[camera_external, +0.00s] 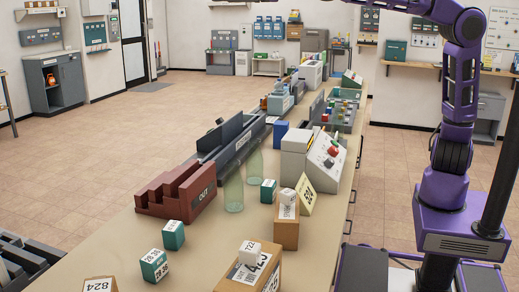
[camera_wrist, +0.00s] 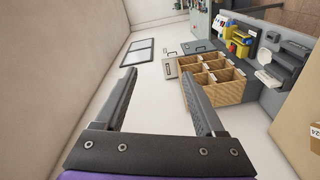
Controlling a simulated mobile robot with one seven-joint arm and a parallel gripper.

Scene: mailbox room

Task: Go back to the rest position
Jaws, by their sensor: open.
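My gripper (camera_wrist: 160,100) is open and empty in the wrist view, with its two dark fingers spread apart. Past the fingers are a pale floor and wall, well away from them. In the external view my purple arm rises at the right side of the long table (camera_external: 110,232) and runs out of the top edge, so the gripper itself is not seen there. Nothing is between the fingers.
The table carries a brown OUT rack (camera_external: 178,192), teal boxes (camera_external: 173,235), clear green bottles (camera_external: 234,192), a button console (camera_external: 325,158) and cardboard boxes (camera_external: 287,230). In the wrist view, a wooden compartment crate (camera_wrist: 212,82) stands right of the fingers. Open floor (camera_external: 110,130) lies left of the table.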

